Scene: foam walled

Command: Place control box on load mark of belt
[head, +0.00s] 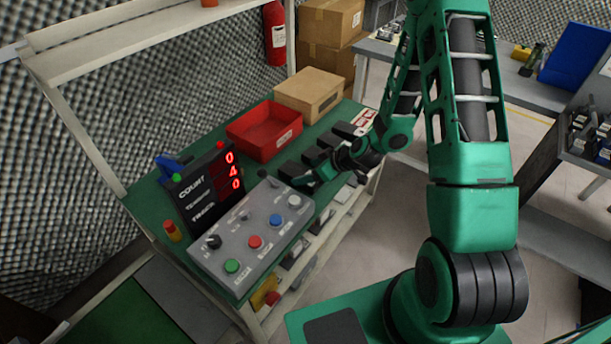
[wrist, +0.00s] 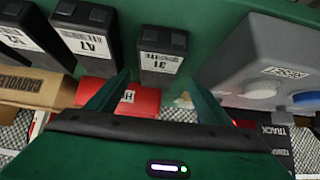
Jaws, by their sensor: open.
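A grey control box (head: 250,235) with coloured buttons and knobs lies on the green bench top (head: 150,195). Its side shows at the right of the wrist view (wrist: 270,62). Several black labelled boxes stand in a row behind it; the nearest (wrist: 163,50) is marked 31, and another (wrist: 88,35) is marked A7. My gripper (head: 308,184) is open and empty, low over the bench's right edge beside the control box. In the wrist view its fingers (wrist: 158,92) point toward box 31, with a gap before it. I cannot make out a belt or load mark for certain.
A red tray (head: 262,132) and a cardboard box (head: 308,93) stand farther back on the bench. A black counter display (head: 207,180) stands left of the control box. A green surface (head: 110,315) lies at lower left. Another table with a blue panel (head: 577,55) is at right.

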